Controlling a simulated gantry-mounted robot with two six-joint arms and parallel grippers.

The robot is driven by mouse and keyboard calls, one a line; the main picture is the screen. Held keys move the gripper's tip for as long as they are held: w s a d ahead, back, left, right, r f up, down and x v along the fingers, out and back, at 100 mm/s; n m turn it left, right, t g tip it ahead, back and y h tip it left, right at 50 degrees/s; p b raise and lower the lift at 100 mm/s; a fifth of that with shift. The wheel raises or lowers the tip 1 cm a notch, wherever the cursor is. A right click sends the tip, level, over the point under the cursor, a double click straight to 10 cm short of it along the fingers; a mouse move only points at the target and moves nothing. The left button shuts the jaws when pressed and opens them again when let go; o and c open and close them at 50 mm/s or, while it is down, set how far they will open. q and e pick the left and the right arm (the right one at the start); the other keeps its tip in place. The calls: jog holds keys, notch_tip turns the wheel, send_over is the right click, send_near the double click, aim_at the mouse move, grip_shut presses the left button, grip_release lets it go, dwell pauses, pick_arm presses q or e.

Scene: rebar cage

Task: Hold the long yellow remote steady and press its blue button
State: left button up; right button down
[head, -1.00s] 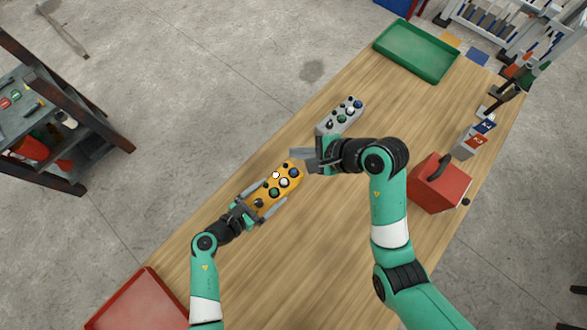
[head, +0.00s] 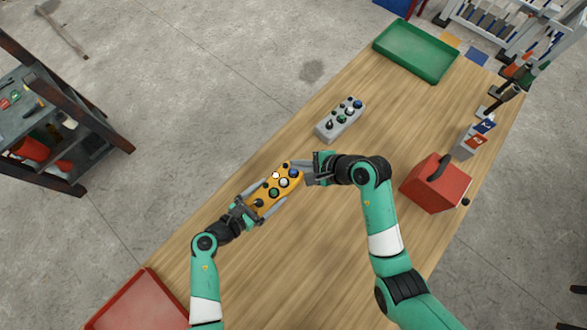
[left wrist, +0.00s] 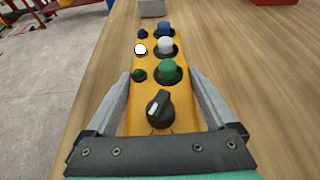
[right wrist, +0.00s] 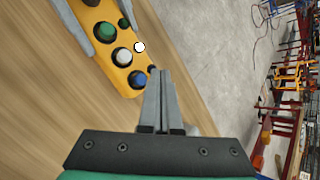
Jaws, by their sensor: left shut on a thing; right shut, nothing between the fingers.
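The long yellow remote (head: 264,200) lies on the wooden table, with a black knob and green, white and blue buttons. Its large blue button (head: 294,173) is at the far end; it also shows in the left wrist view (left wrist: 165,31) and the right wrist view (right wrist: 138,78). My left gripper (head: 257,199) is shut on the remote, one finger along each long side near the knob end. My right gripper (head: 302,173) is shut and empty, its tips close beside the blue button. In the right wrist view its fingertips (right wrist: 161,75) appear just right of the button; contact cannot be told.
A grey remote (head: 340,120) with similar buttons lies farther back. A red box with a handle (head: 434,186) stands at right, a green tray (head: 416,52) at the far end, and a red tray (head: 137,303) at the near left.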

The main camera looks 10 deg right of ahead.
aim_at(297, 174)
jog(key=shift+f, duration=0.8)
dwell(1.4)
jog(key=shift+f, duration=0.4)
jog(key=shift+f, duration=0.85)
dwell(1.0)
jog(key=shift+r, duration=1.25)
notch_tip(297, 174, up, 5)
jog(key=shift+r, duration=0.1)
